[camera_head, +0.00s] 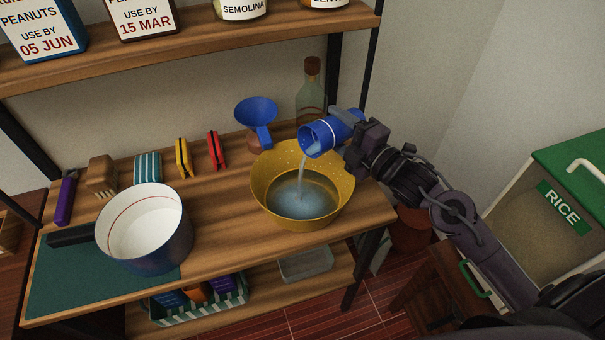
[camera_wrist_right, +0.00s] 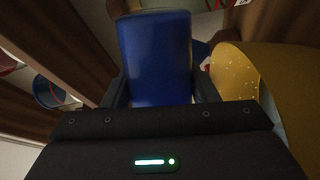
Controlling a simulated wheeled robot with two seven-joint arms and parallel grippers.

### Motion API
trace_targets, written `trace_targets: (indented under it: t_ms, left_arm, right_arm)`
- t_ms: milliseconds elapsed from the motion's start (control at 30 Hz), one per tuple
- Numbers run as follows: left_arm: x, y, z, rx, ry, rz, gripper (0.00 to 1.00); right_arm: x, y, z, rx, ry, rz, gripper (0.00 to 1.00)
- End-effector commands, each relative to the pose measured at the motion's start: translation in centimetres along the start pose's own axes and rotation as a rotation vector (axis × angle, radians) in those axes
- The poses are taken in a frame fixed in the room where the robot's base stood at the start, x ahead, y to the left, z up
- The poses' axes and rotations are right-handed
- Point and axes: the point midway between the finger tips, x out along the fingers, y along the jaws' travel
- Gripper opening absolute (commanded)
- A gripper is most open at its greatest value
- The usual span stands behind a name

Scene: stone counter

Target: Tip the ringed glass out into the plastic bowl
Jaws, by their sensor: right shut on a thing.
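The ringed glass (camera_head: 322,137) is blue with a white ring and lies tilted nearly on its side above the yellow plastic bowl (camera_head: 268,176). Its mouth faces left and down, and a pale stream (camera_head: 301,180) runs from it into the bowl. Bluish-grey liquid (camera_head: 300,203) lies in the bowl. My right gripper (camera_head: 352,137) is shut on the glass from the right. In the right wrist view the blue glass (camera_wrist_right: 157,58) sits between the fingers, with the yellow bowl (camera_wrist_right: 236,85) to the right. My left gripper is not in view.
A white-lined pot (camera_head: 150,225) stands left of the bowl on a green mat (camera_head: 60,285). Behind the bowl are a blue funnel (camera_head: 256,112) on a jar and a corked bottle (camera_head: 311,90). Bag clips (camera_head: 183,158) line the back. A rice bin (camera_head: 550,205) stands right.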

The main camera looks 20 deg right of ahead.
Motion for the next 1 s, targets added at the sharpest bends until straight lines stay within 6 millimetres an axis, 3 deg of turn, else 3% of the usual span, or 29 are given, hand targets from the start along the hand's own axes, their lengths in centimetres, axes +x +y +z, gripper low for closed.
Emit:
trace_targets:
  t_ms: [1000]
  left_arm:
    - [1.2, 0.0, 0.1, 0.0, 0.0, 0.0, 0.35]
  right_arm:
    - [0.0, -0.2, -0.2, -0.1, 0.0, 0.003, 0.17]
